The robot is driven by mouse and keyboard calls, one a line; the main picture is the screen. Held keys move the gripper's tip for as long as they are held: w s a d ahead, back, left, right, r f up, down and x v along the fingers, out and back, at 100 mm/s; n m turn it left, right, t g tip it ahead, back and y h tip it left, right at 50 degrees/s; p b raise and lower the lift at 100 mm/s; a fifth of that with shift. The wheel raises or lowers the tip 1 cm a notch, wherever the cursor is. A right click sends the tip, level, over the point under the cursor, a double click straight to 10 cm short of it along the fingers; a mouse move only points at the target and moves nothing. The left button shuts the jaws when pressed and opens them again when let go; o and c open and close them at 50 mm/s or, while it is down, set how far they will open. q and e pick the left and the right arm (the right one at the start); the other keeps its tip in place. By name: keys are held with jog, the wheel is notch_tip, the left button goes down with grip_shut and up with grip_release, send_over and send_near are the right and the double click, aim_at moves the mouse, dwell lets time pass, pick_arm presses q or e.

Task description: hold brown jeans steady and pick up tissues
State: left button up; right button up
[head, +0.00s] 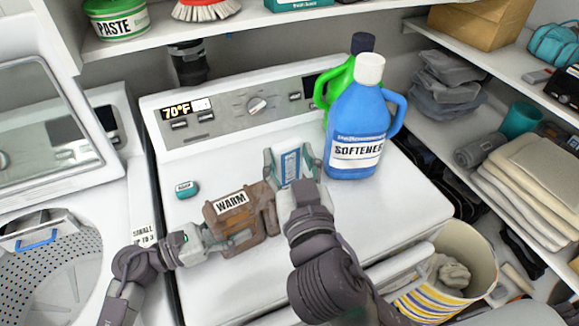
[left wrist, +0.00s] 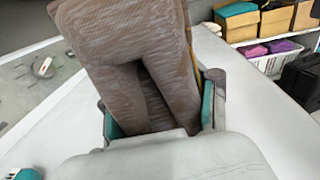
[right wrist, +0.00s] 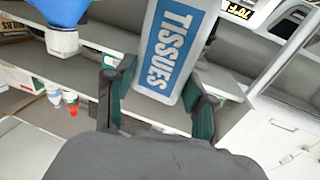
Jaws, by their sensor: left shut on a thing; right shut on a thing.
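The brown jeans (head: 237,213), with a label reading WARM, are on top of the white dryer in the head view. My left gripper (head: 212,237) is shut on them from the left, and they fill the left wrist view (left wrist: 135,60) between its fingers (left wrist: 160,115). The tissues pack (head: 291,166), grey-white with a blue label, is at the right of the jeans. My right gripper (head: 293,172) is shut on it. In the right wrist view the tissues (right wrist: 167,45) stand between the fingers (right wrist: 158,105). Whether the pack touches the dryer top is unclear.
A blue softener bottle (head: 358,125) and a green bottle (head: 340,85) stand behind the tissues. A small teal soap (head: 186,189) lies at the left of the dryer top (head: 400,225). An open washer is left; a shelf with folded towels (head: 535,185) is right.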

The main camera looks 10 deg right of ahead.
pick_arm(q)
jog(key=o, duration=1.7)
jog(key=v, duration=1.2)
